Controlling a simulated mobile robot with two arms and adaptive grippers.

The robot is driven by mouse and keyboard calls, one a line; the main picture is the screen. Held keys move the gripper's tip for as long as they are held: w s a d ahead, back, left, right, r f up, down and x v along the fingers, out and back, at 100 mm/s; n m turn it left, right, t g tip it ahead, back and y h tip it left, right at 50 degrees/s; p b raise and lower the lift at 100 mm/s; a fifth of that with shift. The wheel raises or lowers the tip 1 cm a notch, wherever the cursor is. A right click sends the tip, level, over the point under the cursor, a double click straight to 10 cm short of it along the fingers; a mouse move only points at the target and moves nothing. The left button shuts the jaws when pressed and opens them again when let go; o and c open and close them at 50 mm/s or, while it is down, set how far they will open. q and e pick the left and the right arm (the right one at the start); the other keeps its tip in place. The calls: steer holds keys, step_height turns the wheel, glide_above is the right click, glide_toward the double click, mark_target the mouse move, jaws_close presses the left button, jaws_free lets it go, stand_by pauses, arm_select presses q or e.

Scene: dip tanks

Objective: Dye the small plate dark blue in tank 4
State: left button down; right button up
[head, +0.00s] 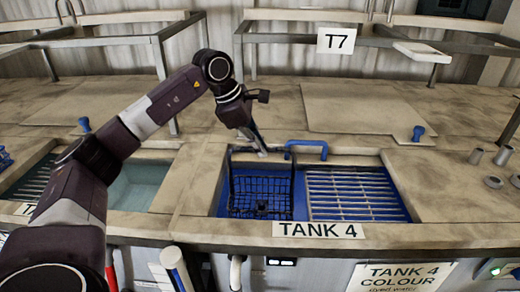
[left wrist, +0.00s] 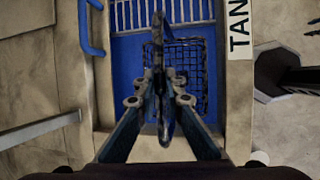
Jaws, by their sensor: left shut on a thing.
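Tank 4 (head: 300,178) is the opening with blue inside, behind the label "TANK 4" (head: 318,230). A black wire basket (head: 262,192) hangs upright in its left half, and its mesh also shows in the left wrist view (left wrist: 190,72). My left gripper (head: 261,150) is above the basket, shut on its tall dark handle, which stands between the fingers (left wrist: 158,105) in the wrist view. A small dark shape lies low in the basket; I cannot tell if it is the small plate. My right gripper is not in view.
A slatted blue rack (head: 355,195) fills the tank's right half, and a blue bar handle (head: 307,146) stands at its back edge. A pale liquid tank (head: 145,187) lies to the left.

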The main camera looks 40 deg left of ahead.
arm_select(q)
step_height(320, 180, up, 7)
steer(key=p, duration=0.4)
step_height(320, 180, up, 4)
steer(key=shift+r, duration=0.25)
step_height(320, 180, down, 22)
steer(key=b, duration=1.4)
steer(key=shift+w+d, duration=0.15)
steer(key=shift+d, duration=0.2)
